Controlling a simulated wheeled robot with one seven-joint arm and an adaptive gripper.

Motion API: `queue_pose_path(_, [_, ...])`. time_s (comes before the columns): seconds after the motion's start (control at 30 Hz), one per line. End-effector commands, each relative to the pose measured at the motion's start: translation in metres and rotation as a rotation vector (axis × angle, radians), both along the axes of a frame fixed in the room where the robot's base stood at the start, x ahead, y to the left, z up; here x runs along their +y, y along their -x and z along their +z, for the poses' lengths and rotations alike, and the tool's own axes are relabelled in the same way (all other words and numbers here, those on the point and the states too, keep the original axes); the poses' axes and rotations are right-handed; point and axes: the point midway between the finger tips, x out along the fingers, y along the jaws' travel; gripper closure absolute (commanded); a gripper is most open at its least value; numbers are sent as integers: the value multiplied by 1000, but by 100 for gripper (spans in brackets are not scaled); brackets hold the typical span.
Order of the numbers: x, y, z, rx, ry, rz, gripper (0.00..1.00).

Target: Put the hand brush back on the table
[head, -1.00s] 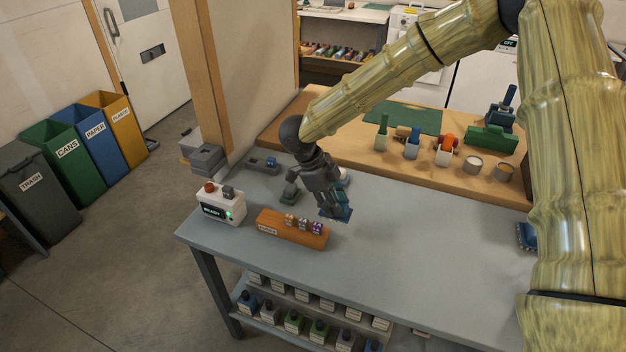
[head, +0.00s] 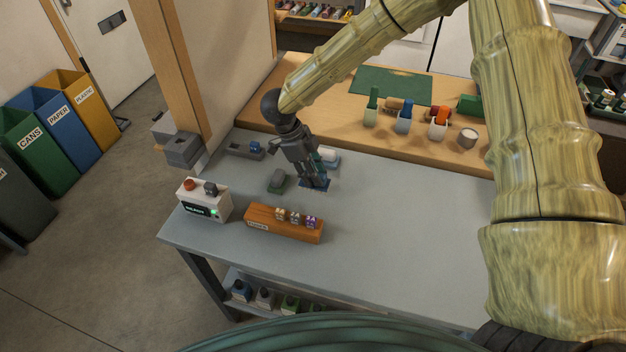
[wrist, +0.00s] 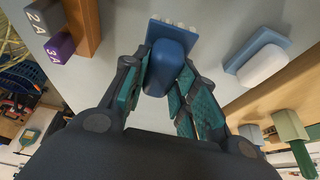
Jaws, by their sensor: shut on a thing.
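My gripper (head: 315,178) points down over the grey table (head: 380,215) and is shut on a blue brush-like thing, which I take as the hand brush (wrist: 170,62). In the wrist view its rounded blue handle sits between the teal finger pads, with a flat blue head and small white tips beyond. In the head view only a blue edge of the brush (head: 313,188) shows below the fingers. It is at or just above the tabletop; I cannot tell whether it touches.
A green brush-like thing (head: 277,182) lies left of my gripper, and a light blue one with a white handle (head: 328,156) lies behind it. The right of the table is clear.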

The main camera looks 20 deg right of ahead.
Motion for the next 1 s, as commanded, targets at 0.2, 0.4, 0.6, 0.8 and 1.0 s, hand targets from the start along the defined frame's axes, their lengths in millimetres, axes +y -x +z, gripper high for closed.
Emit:
queue_pose_path(0.2, [-1,-5,-23,9,1,-1,94])
queue_pose_path(0.4, [-1,-5,-44,8,1,-1,94])
queue_pose_path(0.6, [-1,-6,-47,8,0,-2,94])
queue_pose_path(0.8, [-1,-6,-47,8,1,-1,50])
queue_pose_path(1.0, [-1,-6,-47,8,1,-1,50])
